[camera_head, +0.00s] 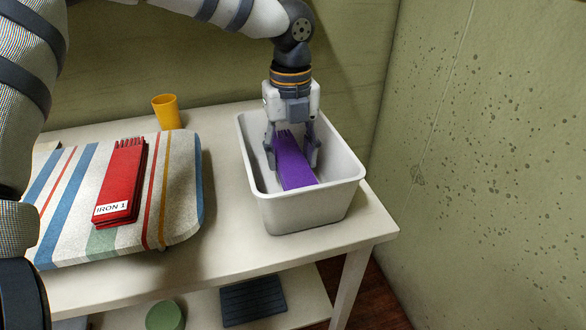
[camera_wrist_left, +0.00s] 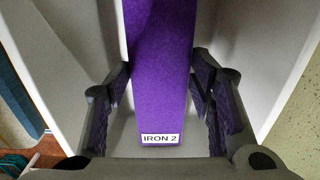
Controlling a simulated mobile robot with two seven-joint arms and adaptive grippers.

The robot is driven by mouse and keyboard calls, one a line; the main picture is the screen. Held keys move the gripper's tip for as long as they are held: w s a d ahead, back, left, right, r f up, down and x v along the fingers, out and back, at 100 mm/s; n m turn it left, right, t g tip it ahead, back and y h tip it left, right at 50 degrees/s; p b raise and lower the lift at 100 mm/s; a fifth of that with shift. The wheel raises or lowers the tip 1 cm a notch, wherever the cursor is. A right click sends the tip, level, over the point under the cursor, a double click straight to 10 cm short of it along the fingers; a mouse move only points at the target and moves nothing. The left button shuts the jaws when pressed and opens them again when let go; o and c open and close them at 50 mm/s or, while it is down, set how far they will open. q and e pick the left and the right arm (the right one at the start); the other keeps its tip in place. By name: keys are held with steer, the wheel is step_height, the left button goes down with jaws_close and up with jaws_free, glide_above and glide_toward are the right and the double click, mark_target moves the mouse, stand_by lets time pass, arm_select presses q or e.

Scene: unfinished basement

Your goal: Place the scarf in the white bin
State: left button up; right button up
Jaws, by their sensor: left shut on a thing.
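The purple folded scarf (camera_head: 293,163) with a fringed end is inside the white bin (camera_head: 318,208), on the right part of the table. Its label reads "IRON 2" in the left wrist view, where the scarf (camera_wrist_left: 161,70) runs between the fingers. My left gripper (camera_head: 293,158) points down into the bin and is shut on the purple scarf, with a finger on each side. A red folded scarf (camera_head: 122,180) labelled "IRON 1" lies on the striped ironing pad (camera_head: 75,205). My right gripper is not in view.
A yellow cup (camera_head: 167,112) stands at the back of the white table (camera_head: 225,255). A lower shelf holds a dark ridged slab (camera_head: 252,301) and a green round item (camera_head: 165,315). A speckled wall (camera_head: 480,170) rises close to the right of the bin.

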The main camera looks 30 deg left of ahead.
mark_target(291, 159)
arm_select(q)
step_height(291, 159, down, 4)
steer(key=shift+r, duration=0.1)
steer(key=o, duration=1.3)
step_height(291, 159, up, 12)
steer(key=shift+r+p, duration=0.1)
steer(key=shift+p, duration=0.25)
